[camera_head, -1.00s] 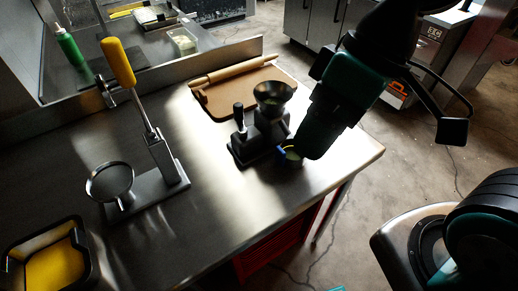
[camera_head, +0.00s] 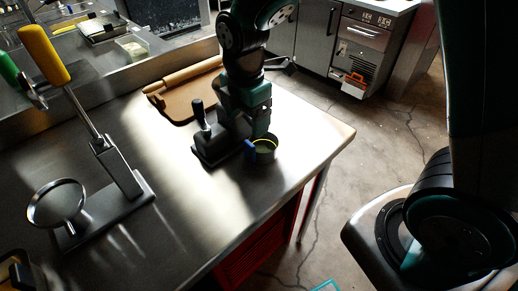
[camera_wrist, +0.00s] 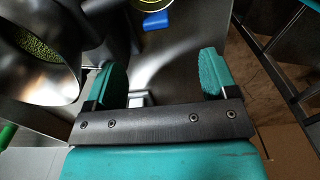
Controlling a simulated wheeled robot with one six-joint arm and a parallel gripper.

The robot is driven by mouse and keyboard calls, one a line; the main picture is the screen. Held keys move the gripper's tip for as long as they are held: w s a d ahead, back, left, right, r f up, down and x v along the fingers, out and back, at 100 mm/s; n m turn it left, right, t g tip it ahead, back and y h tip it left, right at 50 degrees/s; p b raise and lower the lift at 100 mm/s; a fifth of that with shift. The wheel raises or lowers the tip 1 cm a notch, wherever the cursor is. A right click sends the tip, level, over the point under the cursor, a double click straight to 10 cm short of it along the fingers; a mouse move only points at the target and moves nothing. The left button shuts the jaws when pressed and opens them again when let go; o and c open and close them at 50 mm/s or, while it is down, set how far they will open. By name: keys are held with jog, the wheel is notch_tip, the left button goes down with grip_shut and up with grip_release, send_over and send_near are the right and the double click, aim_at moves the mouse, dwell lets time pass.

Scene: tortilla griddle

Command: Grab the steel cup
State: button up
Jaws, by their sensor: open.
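The steel cup (camera_head: 264,152) is a small dark metal cup with a yellow band near its rim and a blue handle on its left. It stands on the steel worktop near the right corner, beside the grinder. My gripper (camera_head: 256,122) appears close above and behind the cup, partly covering it in the head view. In the wrist view, my gripper (camera_wrist: 161,70) is open, with nothing between its teal fingers. There the blue handle (camera_wrist: 156,20) and a bit of the cup's rim show at the top edge, beyond the fingertips; most of the cup is out of frame.
The black grinder (camera_head: 217,149) stands just left of the cup. Its bowl of green grains (camera_wrist: 38,43) is close on the left in the wrist view. A lever press (camera_head: 105,205) stands further left, and a rolling pin (camera_head: 190,73) lies on a board behind.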

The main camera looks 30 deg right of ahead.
aim_at(247, 144)
notch_tip(247, 144, down, 6)
jog(key=shift+f, duration=0.25)
jog(key=shift+w+f+p, duration=0.2)
jog(key=shift+f+p, duration=0.7)
jog(key=shift+f, duration=1.75)
jog(key=c, duration=1.3)
jog(key=shift+r, duration=0.15)
